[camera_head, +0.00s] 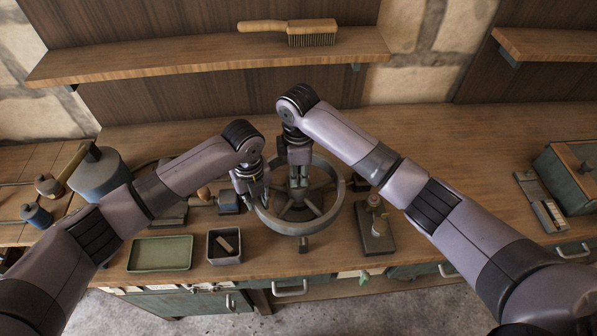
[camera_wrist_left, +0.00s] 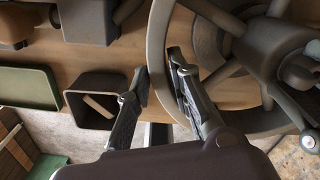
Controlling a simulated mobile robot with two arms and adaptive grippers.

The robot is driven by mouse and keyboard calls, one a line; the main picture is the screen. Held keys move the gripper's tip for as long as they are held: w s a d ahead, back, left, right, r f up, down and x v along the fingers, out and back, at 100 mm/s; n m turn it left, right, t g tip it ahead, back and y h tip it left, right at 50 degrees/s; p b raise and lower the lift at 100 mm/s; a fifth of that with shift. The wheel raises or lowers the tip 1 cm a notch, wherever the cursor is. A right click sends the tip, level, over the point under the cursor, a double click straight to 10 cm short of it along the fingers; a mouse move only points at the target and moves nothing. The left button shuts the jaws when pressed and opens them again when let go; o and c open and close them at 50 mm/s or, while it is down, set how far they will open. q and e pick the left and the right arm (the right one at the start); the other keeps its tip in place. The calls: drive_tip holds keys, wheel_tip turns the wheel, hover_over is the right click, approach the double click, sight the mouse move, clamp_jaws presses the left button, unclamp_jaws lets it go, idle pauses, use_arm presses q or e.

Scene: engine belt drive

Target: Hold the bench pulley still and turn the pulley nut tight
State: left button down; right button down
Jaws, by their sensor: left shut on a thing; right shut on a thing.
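The bench pulley, a large grey spoked wheel (camera_head: 303,229), lies on the wooden bench in the middle of the head view. My left gripper (camera_head: 256,199) is at the left side of its rim. In the left wrist view the rim (camera_wrist_left: 158,38) passes between the two fingers (camera_wrist_left: 158,85), and the gripper is shut on it. My right gripper (camera_head: 298,186) points down at the middle of the pulley, shut at the hub. The pulley nut there is mostly hidden by the right gripper, so its seating cannot be seen.
A green tray (camera_head: 160,266) and a dark open box (camera_head: 212,250) with a small piece inside stand at front left. A block with a post (camera_head: 375,239) stands right of the pulley. A brush (camera_head: 312,33) lies on the shelf (camera_head: 190,62).

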use_arm(q)
drive_tip(key=shift+s+d, duration=0.15)
drive_tip(key=shift+s, duration=0.05)
use_arm(e)
drive_tip(key=shift+a, duration=0.15)
use_arm(q)
drive_tip(key=shift+f, duration=0.1)
use_arm(e)
drive_tip(key=c, duration=1.5)
unclamp_jaws()
drive_tip(key=shift+o, duration=0.2)
use_arm(q)
drive_tip(key=shift+w, duration=0.1)
use_arm(e)
wheel_tip(320, 180, up, 12)
drive_tip(key=shift+w, duration=0.1)
wheel_tip(320, 180, up, 12)
use_arm(q)
drive_tip(key=c, duration=1.4)
unclamp_jaws()
drive_tip(key=shift+c, duration=0.2)
